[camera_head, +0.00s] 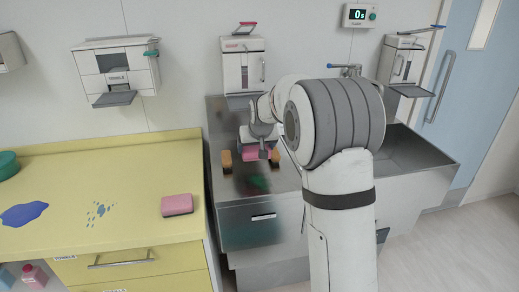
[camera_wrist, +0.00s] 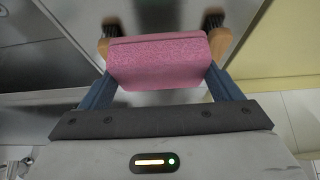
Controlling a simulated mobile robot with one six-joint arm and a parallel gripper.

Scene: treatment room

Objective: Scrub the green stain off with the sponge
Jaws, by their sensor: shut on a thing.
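My gripper (camera_head: 258,150) is shut on a pink sponge (camera_head: 257,155) over the steel sink counter (camera_head: 232,187). In the wrist view, the sponge (camera_wrist: 158,62) sits between my two blue fingers (camera_wrist: 160,85). A dark green stain (camera_head: 258,182) lies on the steel just nearer the camera than the sponge. I cannot tell whether the sponge touches the steel. The wrist view does not show the stain. Another pink sponge with a grey underside (camera_head: 177,205) lies on the yellow counter (camera_head: 140,225).
Orange-tan pieces with dark ends, perhaps brushes, flank the held sponge, left (camera_head: 226,160) and right (camera_head: 275,157). A dark blue stain (camera_head: 23,214) and blue spots (camera_head: 98,212) mark the yellow counter. The sink basin (camera_head: 420,150) is at right; dispensers (camera_head: 243,65) hang on the wall.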

